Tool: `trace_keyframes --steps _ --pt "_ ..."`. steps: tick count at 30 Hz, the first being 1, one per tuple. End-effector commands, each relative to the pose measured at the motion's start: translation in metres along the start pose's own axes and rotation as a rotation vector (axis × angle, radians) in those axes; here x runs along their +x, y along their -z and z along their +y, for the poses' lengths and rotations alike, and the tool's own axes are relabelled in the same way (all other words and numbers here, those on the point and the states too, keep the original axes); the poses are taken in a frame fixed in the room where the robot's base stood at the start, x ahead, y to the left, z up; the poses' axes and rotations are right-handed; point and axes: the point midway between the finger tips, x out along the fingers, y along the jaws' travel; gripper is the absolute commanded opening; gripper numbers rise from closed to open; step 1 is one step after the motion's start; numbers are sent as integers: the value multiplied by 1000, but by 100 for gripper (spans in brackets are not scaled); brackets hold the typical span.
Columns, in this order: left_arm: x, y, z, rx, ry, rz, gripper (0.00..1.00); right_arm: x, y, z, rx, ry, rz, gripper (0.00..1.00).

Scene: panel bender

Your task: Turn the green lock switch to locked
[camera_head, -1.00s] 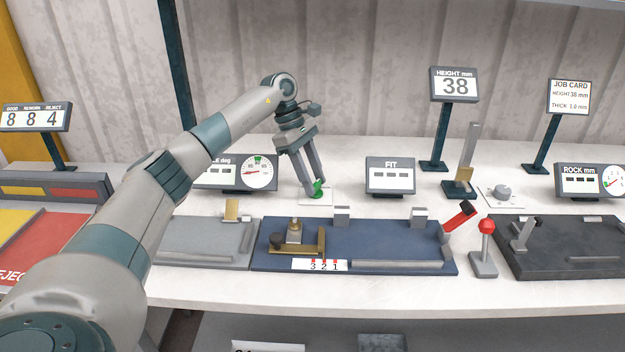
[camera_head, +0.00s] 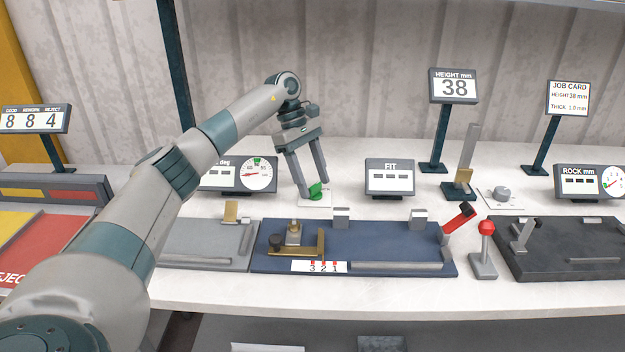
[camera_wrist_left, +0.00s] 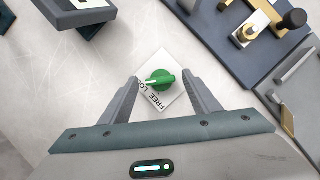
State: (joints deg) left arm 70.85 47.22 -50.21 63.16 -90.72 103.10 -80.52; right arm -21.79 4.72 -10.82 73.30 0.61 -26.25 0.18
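The green lock switch (camera_head: 315,190) is a small green knob on a white plate on the table, behind the blue fixture. In the left wrist view the green knob (camera_wrist_left: 160,80) shows a white pointer line aimed left. The plate (camera_wrist_left: 168,98) carries the word FREE and a second word partly hidden by the knob. My left gripper (camera_head: 315,193) is open above the plate, pointing down. Its fingers (camera_wrist_left: 166,80) stand on either side of the knob, with a visible gap on each side. My right gripper is in neither view.
The blue fixture (camera_head: 370,240) with a brass stop lies in front of the switch. The angle gauge (camera_head: 240,174) stands left and the FIT display (camera_head: 390,178) right. A red-knobbed lever (camera_head: 486,240) and a height post (camera_head: 467,160) are farther right.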

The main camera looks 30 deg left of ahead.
Motion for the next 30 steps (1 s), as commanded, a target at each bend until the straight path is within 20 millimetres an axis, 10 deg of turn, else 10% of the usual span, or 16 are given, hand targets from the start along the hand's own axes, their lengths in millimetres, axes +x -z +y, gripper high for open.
trace_keyframes --steps 14,30 --pt "-10 0 0 -1 0 0 56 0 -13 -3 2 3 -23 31" --pt "-105 -1 1 -1 -2 -1 56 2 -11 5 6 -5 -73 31"
